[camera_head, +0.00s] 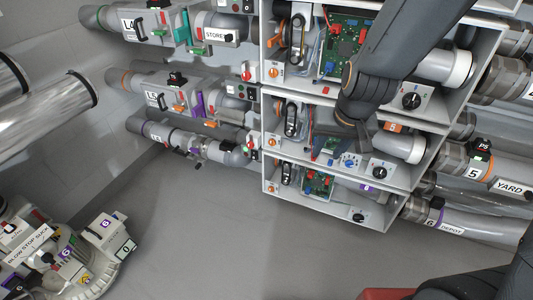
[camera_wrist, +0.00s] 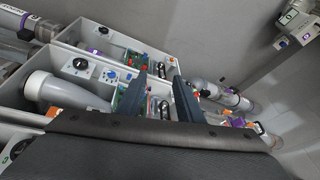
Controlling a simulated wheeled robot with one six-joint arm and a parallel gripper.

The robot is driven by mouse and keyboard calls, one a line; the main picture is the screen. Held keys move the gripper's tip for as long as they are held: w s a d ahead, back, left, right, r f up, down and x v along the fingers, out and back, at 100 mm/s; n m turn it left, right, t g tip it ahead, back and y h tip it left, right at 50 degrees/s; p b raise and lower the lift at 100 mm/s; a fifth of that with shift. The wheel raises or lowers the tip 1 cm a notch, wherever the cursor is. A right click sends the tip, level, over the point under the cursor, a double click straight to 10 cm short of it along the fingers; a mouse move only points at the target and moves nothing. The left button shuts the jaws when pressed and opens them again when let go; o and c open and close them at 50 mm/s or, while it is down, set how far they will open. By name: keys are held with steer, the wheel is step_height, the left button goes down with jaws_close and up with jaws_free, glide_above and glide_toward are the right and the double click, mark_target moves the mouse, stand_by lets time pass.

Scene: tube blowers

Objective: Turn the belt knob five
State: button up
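The middle open box (camera_head: 325,190) lines up with the tube labelled 5 (camera_head: 473,172). No readable label tells which is the belt knob. My gripper (camera_head: 332,147) is over the middle box, right of the belt. In the wrist view my gripper (camera_wrist: 160,92) has two dark fingers spread apart, with nothing seen between them.
Similar boxes lie above and below, with a black knob (camera_head: 411,100) in the upper one and another (camera_head: 358,217) in the lower. Box walls stand close around my gripper. Grey tubes run out both sides. The floor (camera_head: 230,235) below is clear; a labelled machine (camera_head: 75,255) stands lower left.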

steer(key=w+a+f+t+b, duration=0.2)
steer(key=w+a+f+b, duration=0.25)
steer(key=w, duration=0.25)
steer(key=w+a+f+m+t+h+b, duration=0.1)
steer(key=w+a+f+t+b, duration=0.25)
steer(key=w+f+b, duration=0.3)
steer(key=w+a+f+t+b, duration=0.2)
steer(key=w+a+f+b, duration=0.25)
steer(key=w, duration=0.35)
steer(key=m+t+h+b, duration=0.3)
steer(key=t+h+b, duration=0.25)
steer(key=b, duration=0.85)
glide_toward(271, 144)
steer(key=w, duration=0.1)
steer(key=shift+h, duration=0.35)
steer(key=shift+b+x, duration=1.5)
steer(key=shift+x, duration=2.4)
steer(key=shift+f, duration=0.1)
steer(key=c, duration=0.7)
